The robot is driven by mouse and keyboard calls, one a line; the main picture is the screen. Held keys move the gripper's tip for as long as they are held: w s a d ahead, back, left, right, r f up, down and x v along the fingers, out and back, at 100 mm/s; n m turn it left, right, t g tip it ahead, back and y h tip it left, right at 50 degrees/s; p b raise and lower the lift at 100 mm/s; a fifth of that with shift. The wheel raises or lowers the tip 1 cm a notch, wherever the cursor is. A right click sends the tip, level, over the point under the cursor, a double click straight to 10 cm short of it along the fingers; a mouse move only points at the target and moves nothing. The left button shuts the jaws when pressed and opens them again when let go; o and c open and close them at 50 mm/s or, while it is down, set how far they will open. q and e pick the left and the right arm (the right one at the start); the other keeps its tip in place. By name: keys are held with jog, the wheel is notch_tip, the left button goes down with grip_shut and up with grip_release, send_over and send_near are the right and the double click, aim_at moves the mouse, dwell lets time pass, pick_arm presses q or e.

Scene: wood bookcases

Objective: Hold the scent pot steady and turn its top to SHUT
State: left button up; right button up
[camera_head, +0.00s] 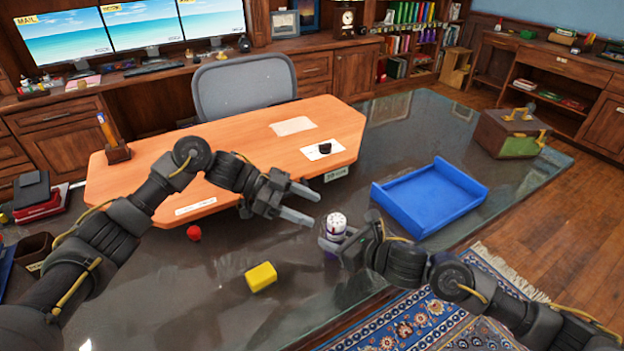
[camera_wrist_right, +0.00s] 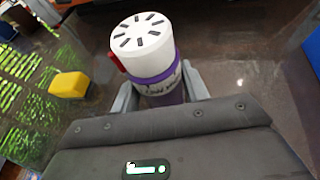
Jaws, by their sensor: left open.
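The scent pot (camera_head: 335,222) stands upright on the dark glossy desk, with a white slotted top and a purple body. In the right wrist view the pot (camera_wrist_right: 148,60) shows dark slots around its top and a small red patch at its left edge. My right gripper (camera_head: 341,240) has a finger on each side of the purple body and appears shut on it. The pot's lower part is hidden by that gripper. My left gripper (camera_head: 316,208) is open and empty, just left of the pot, its fingers pointing towards the top. No SHUT marking is readable.
A blue tray (camera_head: 430,198) lies right of the pot. A yellow block (camera_head: 261,277) and a red ball (camera_head: 194,233) lie to the left. An orange wooden board (camera_head: 240,150) is behind my left gripper. The desk in front of the pot is clear.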

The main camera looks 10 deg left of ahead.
jog(key=o, duration=0.4)
jog(key=shift+o, duration=0.2)
